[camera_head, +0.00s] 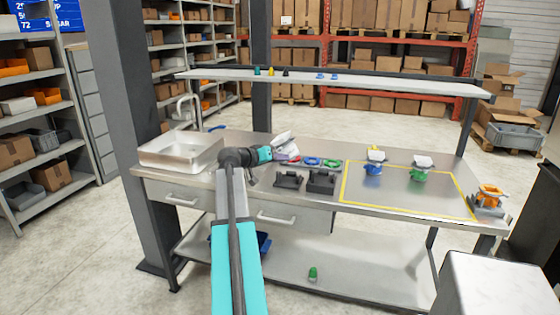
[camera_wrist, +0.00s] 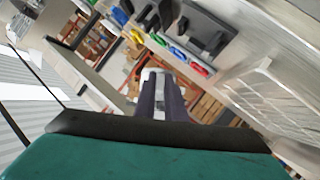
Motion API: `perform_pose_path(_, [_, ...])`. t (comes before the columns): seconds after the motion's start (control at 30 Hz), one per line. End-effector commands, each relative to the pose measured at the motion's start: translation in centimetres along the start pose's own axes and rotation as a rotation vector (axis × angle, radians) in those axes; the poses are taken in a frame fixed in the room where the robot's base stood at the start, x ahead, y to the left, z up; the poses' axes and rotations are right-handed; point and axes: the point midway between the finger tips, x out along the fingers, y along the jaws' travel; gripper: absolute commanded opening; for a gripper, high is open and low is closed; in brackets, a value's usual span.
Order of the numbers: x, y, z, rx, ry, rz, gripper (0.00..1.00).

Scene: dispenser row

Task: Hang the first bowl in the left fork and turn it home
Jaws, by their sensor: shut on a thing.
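My gripper (camera_head: 269,153) is over the left half of the steel bench, shut on a pale grey-white piece, which looks like the first bowl (camera_head: 284,139). The bowl is tilted and held above the bench, apart from the forks. In the wrist view the dark fingers (camera_wrist: 160,97) reach forward with a pale part of the bowl (camera_wrist: 152,76) at their ends; most of it is hidden. Two black fork stands sit at the bench's front: the left fork (camera_head: 289,180) and the right fork (camera_head: 321,182). Both look empty.
Red (camera_head: 288,157), blue (camera_head: 312,162) and green (camera_head: 332,163) rings lie behind the forks. A steel tray (camera_head: 180,151) stands left. A yellow outline holds a blue dispenser (camera_head: 373,168) and a green dispenser (camera_head: 419,175). An orange dispenser (camera_head: 489,196) stands at the right end. A shelf (camera_head: 400,84) runs above.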

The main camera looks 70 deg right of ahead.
Motion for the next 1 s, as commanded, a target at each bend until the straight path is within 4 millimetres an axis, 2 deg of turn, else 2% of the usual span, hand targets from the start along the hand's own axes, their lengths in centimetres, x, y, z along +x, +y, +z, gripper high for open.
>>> perform_pose_path(0.43, [-0.1, 0.1, -0.2, 0.001, 0.001, 0.0, 0.0])
perform_pose_path(1.0, [-1.0, 1.6, -2.5, 0.001, 0.0, 0.0, 0.0])
